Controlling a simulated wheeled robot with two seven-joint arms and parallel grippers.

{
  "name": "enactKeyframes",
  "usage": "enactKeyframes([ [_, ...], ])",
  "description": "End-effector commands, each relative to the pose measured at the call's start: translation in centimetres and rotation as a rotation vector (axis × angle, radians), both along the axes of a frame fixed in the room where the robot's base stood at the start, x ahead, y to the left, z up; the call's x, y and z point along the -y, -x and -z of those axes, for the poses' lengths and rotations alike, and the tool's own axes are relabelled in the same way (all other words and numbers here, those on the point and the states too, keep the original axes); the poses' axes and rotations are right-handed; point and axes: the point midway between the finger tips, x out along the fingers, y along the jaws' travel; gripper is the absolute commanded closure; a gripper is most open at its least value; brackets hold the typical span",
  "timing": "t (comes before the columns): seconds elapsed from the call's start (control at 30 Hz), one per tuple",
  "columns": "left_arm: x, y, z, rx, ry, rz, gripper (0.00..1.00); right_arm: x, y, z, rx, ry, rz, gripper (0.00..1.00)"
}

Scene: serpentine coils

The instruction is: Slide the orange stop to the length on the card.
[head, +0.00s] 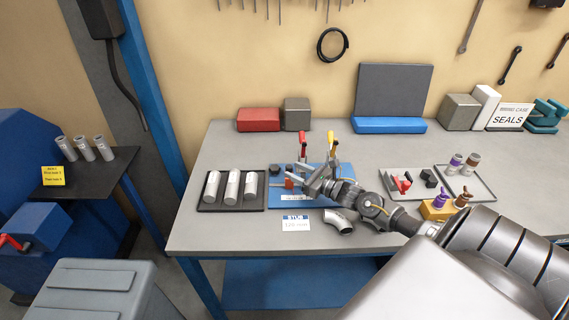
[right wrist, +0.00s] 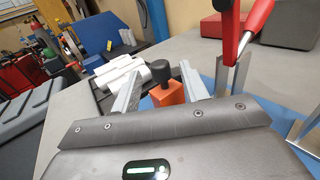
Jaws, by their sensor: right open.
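The orange stop (right wrist: 168,94) has a black knob on top and stands between the fingers of my open right gripper (right wrist: 158,88) in the right wrist view. I cannot tell whether either finger touches it. In the head view the stop (head: 289,184) is a small spot just left of my right gripper (head: 309,183), on the blue fixture (head: 285,199). My arm hides much of the fixture's right part. The card (head: 296,223) lies in front, with a blue header that seems to read STUB and a line like 120 mm. My left gripper is not in view.
Upright red (head: 302,140) and yellow (head: 331,140) handles stand close behind my gripper. A tray (head: 207,207) of metal tubes lies left. A bent pipe (head: 338,221) lies near the card. Another tray (head: 387,178) lies right. The bench's front left is clear.

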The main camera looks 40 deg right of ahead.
Motion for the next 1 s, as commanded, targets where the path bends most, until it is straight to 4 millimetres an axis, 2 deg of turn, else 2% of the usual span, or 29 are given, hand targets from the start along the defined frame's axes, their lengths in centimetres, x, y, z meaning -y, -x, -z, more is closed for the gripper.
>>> enactKeyframes([
  [0.1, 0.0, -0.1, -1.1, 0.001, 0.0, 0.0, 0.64, -0.5, -2.1, -0.4, 0.002, -0.003, 0.004, 0.56],
  [0.3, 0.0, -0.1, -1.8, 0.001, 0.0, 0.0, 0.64, -1.2, -4.3, -0.2, 0.0, -0.002, 0.005, 0.56],
  [0.7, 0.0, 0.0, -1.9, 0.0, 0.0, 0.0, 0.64, -1.5, -5.1, 0.1, -0.001, 0.0, 0.002, 0.56],
  [0.77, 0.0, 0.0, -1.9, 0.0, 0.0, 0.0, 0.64, -1.5, -5.1, 0.1, -0.001, 0.0, 0.002, 0.61],
  [1.0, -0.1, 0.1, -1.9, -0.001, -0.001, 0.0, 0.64, -1.5, -5.1, 0.1, -0.001, 0.0, 0.002, 0.92],
])
